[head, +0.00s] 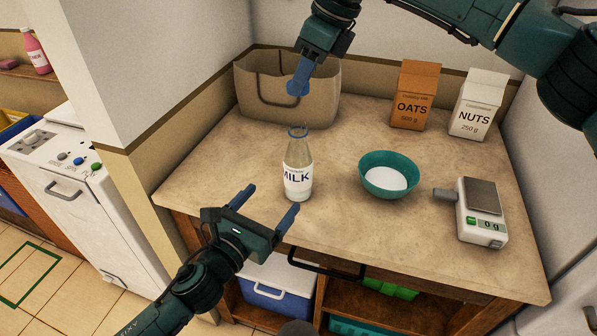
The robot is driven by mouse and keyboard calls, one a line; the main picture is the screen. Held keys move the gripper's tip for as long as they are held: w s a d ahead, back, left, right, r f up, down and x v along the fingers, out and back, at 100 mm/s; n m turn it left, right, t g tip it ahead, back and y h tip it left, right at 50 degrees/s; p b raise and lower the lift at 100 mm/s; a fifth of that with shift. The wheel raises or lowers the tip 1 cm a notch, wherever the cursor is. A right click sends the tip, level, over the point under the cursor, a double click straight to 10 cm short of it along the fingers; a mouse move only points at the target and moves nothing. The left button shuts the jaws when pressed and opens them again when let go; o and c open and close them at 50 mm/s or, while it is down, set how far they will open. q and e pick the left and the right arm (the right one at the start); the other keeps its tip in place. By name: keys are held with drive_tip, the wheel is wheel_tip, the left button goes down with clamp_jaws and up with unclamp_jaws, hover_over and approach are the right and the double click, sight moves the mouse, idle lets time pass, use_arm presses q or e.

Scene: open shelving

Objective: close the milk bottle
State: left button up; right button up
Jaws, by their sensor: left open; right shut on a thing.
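The milk bottle (298,172) stands upright on the countertop, clear with a white lower part, a MILK label and a blue rim. My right gripper (299,88) comes down from above and is shut on a small blue thing, which looks like the bottle's cap. The blue fingers make its outline hard to tell. It is above the bottle's mouth and apart from it. My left gripper (272,199) is open and empty at the counter's front edge, in front of the bottle and to its left, fingers pointing up towards it.
A beige bag (325,98) stands behind the bottle. A teal bowl (375,187) with white contents is to its right. A scale (481,228), an oats box (405,112) and a nuts box (476,120) stand farther right. The counter left of the bottle is clear.

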use_arm(q)
drive_tip(key=x, duration=1.2)
drive_tip(key=shift+s, duration=0.1)
drive_tip(key=c, duration=1.4)
drive_tip(key=shift+c, duration=0.2)
use_arm(e)
hover_over(296, 130)
drive_tip(key=d, duration=0.1)
drive_tip(key=shift+s+d+f, duration=0.1)
drive_tip(key=shift+s+f, duration=0.05)
drive_tip(key=shift+f, duration=1.1)
drive_tip(key=shift+s+d+f, duration=0.1)
drive_tip(key=shift+f, duration=1.15)
drive_tip(key=shift+f, duration=0.9)
drive_tip(key=shift+f, duration=0.55)
